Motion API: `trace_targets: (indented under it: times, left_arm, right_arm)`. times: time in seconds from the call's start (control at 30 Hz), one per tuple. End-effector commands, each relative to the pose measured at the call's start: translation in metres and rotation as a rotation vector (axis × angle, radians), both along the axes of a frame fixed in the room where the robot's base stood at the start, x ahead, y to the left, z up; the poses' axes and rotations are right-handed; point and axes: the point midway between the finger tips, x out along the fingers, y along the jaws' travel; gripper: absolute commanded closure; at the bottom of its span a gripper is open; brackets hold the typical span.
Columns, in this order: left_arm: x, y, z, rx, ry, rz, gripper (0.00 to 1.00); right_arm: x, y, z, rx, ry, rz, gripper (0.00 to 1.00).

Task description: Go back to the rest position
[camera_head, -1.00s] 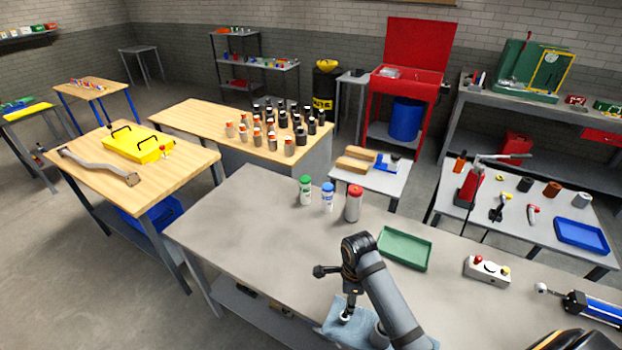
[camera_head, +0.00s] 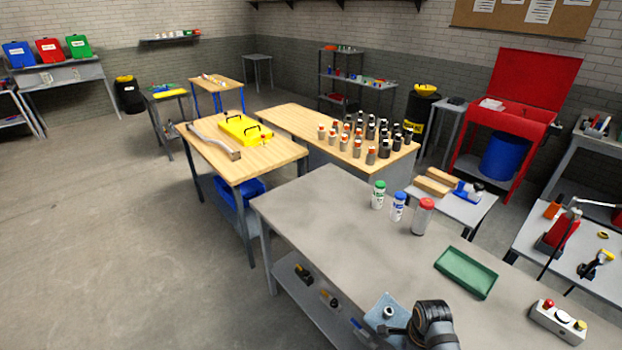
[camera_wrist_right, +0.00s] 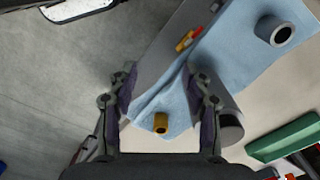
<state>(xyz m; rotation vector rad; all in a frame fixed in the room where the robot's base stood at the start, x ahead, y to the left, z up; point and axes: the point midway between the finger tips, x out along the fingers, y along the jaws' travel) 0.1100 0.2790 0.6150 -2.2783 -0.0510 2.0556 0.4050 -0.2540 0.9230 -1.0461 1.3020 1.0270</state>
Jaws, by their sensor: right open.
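My right gripper (camera_wrist_right: 163,85) is open in the right wrist view, its two fingers apart with nothing held between them. A light blue cloth (camera_wrist_right: 235,45) lies below it at the bench edge. A grey ring-shaped part (camera_wrist_right: 278,33) sits on the cloth, and a small brass-coloured part (camera_wrist_right: 161,123) shows between the fingers, apart from them. In the head view the cloth (camera_head: 377,310) and ring part (camera_head: 389,312) are beside my dark arm (camera_head: 432,322) at the bottom edge. The right fingertips are hard to make out there. My left gripper is not in view.
The grey workbench (camera_head: 330,225) has a green tray (camera_head: 466,272), a switch box (camera_head: 558,322), and green-capped (camera_head: 378,194), blue-capped (camera_head: 398,206) and red-capped (camera_head: 423,216) bottles. A wooden table (camera_head: 275,168) holds a yellow case (camera_head: 245,129). The floor (camera_head: 130,230) at left is clear.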

Motion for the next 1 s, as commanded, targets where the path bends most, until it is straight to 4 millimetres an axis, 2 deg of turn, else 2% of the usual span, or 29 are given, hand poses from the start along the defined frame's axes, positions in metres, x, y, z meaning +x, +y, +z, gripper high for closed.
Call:
trace_targets:
  times: [0.03,0.17,0.27,0.37,0.47,0.5,0.57,0.6,0.7,0.83,0.9,1.0]
  left_arm:
    - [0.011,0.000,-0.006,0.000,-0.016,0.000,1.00]
    - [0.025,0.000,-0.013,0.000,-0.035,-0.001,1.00]
    - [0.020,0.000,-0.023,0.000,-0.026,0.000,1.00]
    - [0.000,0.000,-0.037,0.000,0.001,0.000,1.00]
    - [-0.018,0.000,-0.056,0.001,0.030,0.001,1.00]
    - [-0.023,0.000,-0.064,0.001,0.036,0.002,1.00]
    - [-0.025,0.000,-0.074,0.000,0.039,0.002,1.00]
    - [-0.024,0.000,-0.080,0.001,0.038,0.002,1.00]
    - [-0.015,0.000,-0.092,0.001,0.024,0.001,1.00]
    - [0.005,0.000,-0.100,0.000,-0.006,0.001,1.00]
    - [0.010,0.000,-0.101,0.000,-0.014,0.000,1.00]
    - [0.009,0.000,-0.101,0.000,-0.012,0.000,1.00]
  right_arm:
    - [-0.003,-0.001,-0.020,-0.002,0.003,0.041,0.50]
    - [-0.011,-0.005,-0.066,-0.010,-0.001,0.182,0.50]
    - [-0.022,-0.009,-0.107,-0.020,-0.005,0.313,0.50]
    - [-0.043,-0.014,-0.162,-0.034,-0.004,0.489,0.50]
    - [-0.083,-0.019,-0.237,-0.055,0.000,0.748,0.50]
    - [-0.104,-0.021,-0.267,-0.066,0.000,0.871,0.50]
    - [-0.139,-0.024,-0.308,-0.082,0.004,1.057,0.50]
    - [-0.162,-0.025,-0.331,-0.093,0.006,1.177,0.50]
    - [-0.220,-0.027,-0.375,-0.115,0.012,1.451,0.50]
    - [-0.274,-0.025,-0.403,-0.135,0.014,1.701,0.50]
    - [-0.290,-0.024,-0.408,-0.143,0.014,1.778,0.50]
    - [-0.299,-0.024,-0.410,-0.150,0.012,1.825,0.50]
